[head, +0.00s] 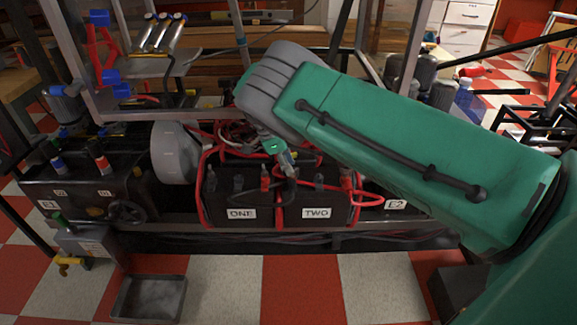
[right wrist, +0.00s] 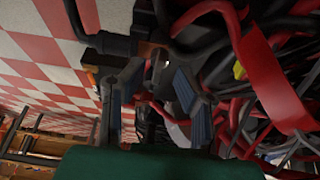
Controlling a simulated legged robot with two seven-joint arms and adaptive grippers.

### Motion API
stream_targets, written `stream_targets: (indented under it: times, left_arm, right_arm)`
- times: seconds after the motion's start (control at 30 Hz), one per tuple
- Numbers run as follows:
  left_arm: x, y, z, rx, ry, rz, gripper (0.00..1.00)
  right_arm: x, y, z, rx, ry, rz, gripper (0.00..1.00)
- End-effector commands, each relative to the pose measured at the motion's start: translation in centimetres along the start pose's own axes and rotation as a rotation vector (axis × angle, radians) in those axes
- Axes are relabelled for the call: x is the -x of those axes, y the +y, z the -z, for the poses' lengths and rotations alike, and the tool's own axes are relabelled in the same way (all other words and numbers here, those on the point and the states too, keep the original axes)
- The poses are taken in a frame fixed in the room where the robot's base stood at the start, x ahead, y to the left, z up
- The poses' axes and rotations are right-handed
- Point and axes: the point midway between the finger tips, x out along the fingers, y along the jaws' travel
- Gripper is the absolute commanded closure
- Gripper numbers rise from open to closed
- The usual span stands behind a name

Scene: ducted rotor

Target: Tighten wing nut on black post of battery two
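Battery two (head: 335,204), a black box with a white TWO label (head: 316,213), sits in the rack beside battery one (head: 222,204). My right gripper (head: 288,166) reaches down from my green arm over the left part of battery two's top. In the right wrist view its two blue-padded fingers (right wrist: 155,110) stand apart, with a gap between them. A black cable end (right wrist: 118,44) is just beyond the fingertips. My left gripper is out of view.
Red cables (head: 362,196) loop over the batteries, and a dense tangle of red and black cables (right wrist: 270,80) is close beside the fingers. Metal frame bars surround the rack. A grey tray (head: 150,298) lies on the checkered floor, which is mostly clear in front.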

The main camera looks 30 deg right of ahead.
Motion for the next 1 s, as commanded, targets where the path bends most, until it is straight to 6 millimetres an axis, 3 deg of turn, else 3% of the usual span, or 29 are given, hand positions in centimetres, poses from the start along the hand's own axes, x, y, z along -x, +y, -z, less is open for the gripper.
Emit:
stream_targets:
  times: [0.5, 0.7, 1.0]
  left_arm:
    - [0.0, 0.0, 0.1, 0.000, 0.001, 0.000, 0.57]
    - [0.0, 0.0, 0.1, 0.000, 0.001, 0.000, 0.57]
    - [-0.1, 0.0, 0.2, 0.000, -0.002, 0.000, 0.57]
  right_arm:
    - [9.9, -0.1, -0.2, 0.001, -0.003, 0.005, 0.72]
    - [11.3, -0.1, -0.3, 0.001, -0.001, 0.003, 0.72]
    - [11.5, -0.1, -0.3, 0.001, -0.001, 0.003, 0.72]
